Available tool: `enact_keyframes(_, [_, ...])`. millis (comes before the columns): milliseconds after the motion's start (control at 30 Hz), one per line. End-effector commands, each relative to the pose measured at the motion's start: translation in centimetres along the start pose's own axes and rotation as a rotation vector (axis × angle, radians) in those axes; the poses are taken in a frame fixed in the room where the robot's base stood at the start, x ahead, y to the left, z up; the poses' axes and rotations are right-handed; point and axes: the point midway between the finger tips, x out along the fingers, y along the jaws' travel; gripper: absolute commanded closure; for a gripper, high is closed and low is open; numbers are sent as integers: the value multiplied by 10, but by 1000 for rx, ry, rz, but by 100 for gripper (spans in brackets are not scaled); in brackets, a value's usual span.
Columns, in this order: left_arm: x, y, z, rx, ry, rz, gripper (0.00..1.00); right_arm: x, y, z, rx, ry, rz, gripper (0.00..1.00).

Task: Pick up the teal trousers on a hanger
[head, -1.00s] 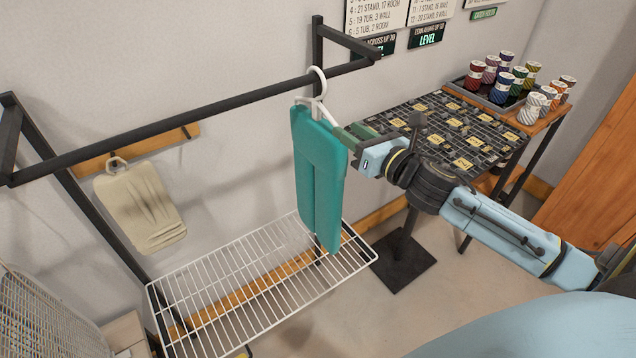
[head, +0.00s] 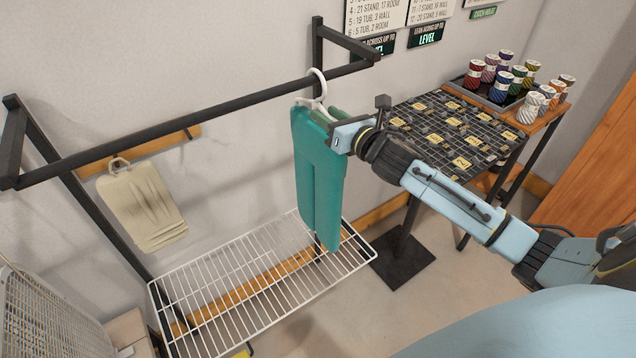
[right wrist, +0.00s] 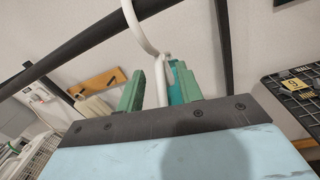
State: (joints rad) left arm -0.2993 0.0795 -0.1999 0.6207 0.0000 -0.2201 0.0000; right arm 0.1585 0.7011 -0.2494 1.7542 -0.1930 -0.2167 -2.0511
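The teal trousers (head: 318,180) hang folded on a white hanger (head: 317,84), whose hook is over the black rail. The trousers hang straight down, their lower end close to the wire shelf. My right gripper (head: 330,117) is at the upper right edge of the trousers, just under the hanger's hook. In the right wrist view, its green fingers (right wrist: 158,72) stand apart, with the white hanger (right wrist: 146,36) and a strip of the teal trousers (right wrist: 174,88) between them. I cannot see a firm grip. My left gripper is out of view.
The black rail (head: 180,118) runs across above the white wire shelf (head: 265,275). A grid-topped table (head: 455,130) and a tray of several thread spools (head: 500,92) stand at right.

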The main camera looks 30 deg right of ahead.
Motion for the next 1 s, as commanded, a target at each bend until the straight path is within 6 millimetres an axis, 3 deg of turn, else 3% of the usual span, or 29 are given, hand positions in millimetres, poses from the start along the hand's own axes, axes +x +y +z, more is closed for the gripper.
enact_keyframes(100, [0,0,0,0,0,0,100,0,0,0,0,1,0,64])
enact_keyframes(400, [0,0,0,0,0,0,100,0,0,0,1,1,0,100])
enact_keyframes(1000, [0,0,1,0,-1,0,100,-1,0,0,1,0,0,100])
